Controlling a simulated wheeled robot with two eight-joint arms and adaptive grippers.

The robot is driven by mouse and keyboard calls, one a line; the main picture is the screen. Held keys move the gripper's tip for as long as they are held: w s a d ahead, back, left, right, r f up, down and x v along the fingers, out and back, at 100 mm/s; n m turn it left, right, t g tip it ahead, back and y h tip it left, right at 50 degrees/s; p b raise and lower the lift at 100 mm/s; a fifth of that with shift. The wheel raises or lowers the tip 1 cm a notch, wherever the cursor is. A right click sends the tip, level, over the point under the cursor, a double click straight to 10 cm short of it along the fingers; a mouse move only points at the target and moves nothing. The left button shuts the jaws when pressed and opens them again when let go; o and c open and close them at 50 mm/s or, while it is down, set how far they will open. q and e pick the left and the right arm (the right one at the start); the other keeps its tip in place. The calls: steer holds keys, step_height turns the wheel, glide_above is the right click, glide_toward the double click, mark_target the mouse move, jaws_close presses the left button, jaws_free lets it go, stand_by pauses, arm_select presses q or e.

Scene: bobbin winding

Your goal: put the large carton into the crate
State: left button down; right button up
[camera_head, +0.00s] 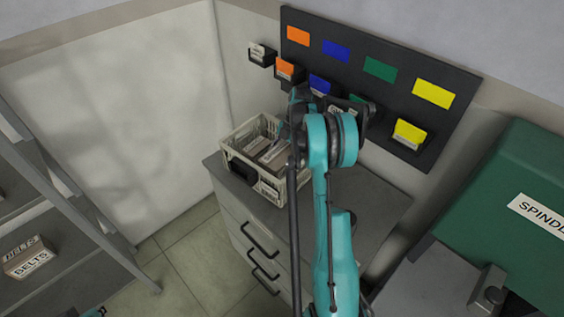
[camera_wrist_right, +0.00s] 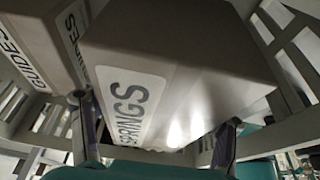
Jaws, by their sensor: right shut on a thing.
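The large carton (camera_wrist_right: 190,70), grey-brown with a SPRINGS label, fills the middle of the right wrist view. My right gripper (camera_wrist_right: 156,110) is shut on it, one finger on each side. The slatted pale crate (camera_head: 233,150) stands on the drawer cabinet in the head view, and its walls (camera_wrist_right: 295,60) surround the carton in the wrist view. Whether the carton rests on the crate floor is hidden. In the head view my right arm covers the crate's right side and its gripper. Only a sliver of my left gripper (camera_head: 95,312) shows at the bottom edge.
A GUIDES carton (camera_wrist_right: 40,50) sits beside the large carton in the crate. A dark panel (camera_head: 400,75) with coloured labels and small bins hangs behind. A green SPINDLE machine (camera_head: 510,190) stands right. A shelf with a BELTS carton (camera_head: 29,260) stands left.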

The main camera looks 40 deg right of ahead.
steer(key=o, duration=1.5)
steer(key=shift+r, duration=0.15)
